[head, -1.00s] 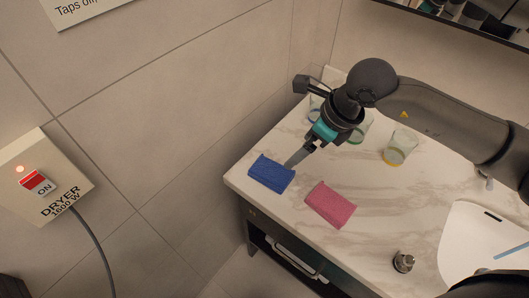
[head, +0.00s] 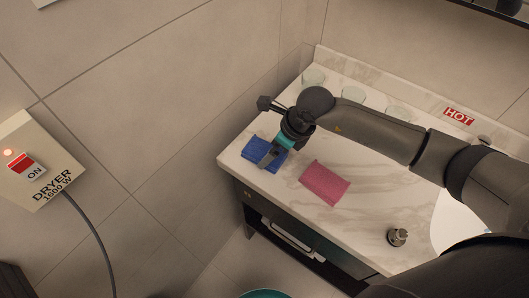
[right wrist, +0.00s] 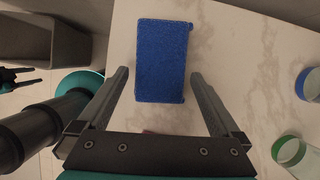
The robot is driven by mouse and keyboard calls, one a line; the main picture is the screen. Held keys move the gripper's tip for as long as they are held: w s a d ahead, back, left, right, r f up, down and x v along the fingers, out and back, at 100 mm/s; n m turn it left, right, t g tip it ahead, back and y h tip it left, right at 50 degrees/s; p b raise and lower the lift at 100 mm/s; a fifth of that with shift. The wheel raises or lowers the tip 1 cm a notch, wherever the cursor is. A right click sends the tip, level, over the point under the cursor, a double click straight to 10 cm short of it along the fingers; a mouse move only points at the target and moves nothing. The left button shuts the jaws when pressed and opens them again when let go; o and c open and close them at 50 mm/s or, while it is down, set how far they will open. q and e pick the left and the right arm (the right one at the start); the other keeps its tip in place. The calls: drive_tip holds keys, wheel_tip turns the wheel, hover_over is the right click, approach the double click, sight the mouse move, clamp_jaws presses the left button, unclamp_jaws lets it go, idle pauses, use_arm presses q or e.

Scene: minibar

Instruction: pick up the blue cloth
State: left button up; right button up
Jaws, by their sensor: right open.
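The blue cloth (head: 262,153) lies folded flat on the marble counter near its left end. It also shows in the right wrist view (right wrist: 162,62), just ahead of and between the fingers. My right gripper (head: 268,160) is over the cloth in the head view and partly hides it. In the right wrist view the right gripper (right wrist: 158,82) is open, with one finger on each side of the cloth's near part and nothing held.
A pink cloth (head: 324,183) lies to the right of the blue one. Several glasses (head: 352,97) stand along the counter's back.

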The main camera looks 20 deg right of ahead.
drive_tip(key=shift+x, duration=0.9)
drive_tip(key=shift+f, duration=0.15)
drive_tip(key=c, duration=1.1)
use_arm(q)
drive_tip(key=shift+s+f, duration=0.2)
drive_tip(key=shift+s, duration=0.35)
drive_tip(key=shift+r+p, duration=0.6)
drive_tip(key=shift+r, duration=0.2)
use_arm(e)
wheel_tip(320, 180, up, 20)
drive_tip(key=shift+r, duration=0.1)
